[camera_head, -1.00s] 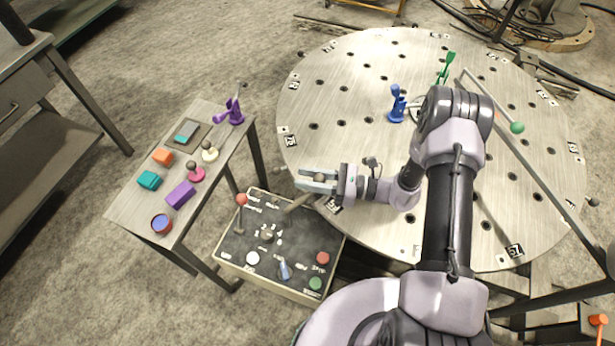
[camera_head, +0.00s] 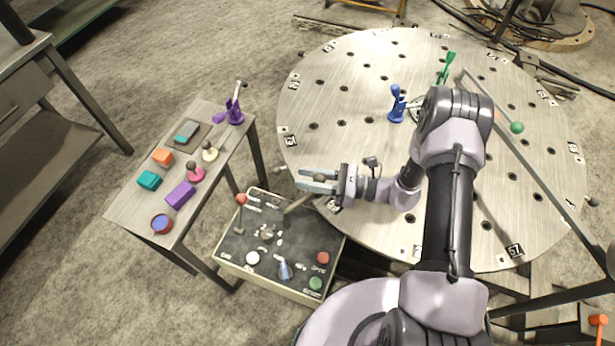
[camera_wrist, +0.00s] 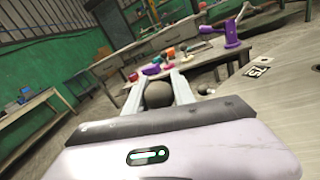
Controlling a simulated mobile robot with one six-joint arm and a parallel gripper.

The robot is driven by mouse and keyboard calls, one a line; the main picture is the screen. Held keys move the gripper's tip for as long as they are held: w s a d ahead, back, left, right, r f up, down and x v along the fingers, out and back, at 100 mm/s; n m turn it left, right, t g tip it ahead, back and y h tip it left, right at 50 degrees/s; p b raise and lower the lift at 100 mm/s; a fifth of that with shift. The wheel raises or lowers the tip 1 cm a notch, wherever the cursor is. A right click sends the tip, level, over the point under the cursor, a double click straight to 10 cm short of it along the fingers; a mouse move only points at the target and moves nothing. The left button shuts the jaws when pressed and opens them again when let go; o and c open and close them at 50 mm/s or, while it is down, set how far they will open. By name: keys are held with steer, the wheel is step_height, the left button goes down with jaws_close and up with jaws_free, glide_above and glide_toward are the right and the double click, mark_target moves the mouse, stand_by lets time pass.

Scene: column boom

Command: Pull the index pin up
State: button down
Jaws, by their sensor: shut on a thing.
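My gripper (camera_head: 318,181) is at the left rim of the round metal table (camera_head: 345,90), above the far right corner of the control box. Its two fingers are shut on a dark round knob (camera_wrist: 158,93), which shows between them in the wrist view. The knob appears to be the top of the index pin; it also shows between the fingers in the head view (camera_head: 320,177).
A control box (camera_head: 232,247) with a red-knobbed lever and buttons stands below my gripper. A side table (camera_head: 130,213) to the left bears coloured blocks, knobs and a purple clamp (camera_head: 235,112). A blue clamp (camera_head: 397,105) and a long bar (camera_head: 530,163) are on the round table.

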step_height(320, 180, up, 3)
steer(key=shift+w+r+p, duration=0.1)
steer(key=shift+r+p, duration=0.1)
steer(key=shift+p, duration=0.9)
steer(key=c, duration=1.1)
jaws_free()
steer(key=shift+o, duration=0.2)
steer(key=s+d+p, duration=0.2)
steer(key=d, duration=1.5)
steer(key=shift+s, duration=0.4)
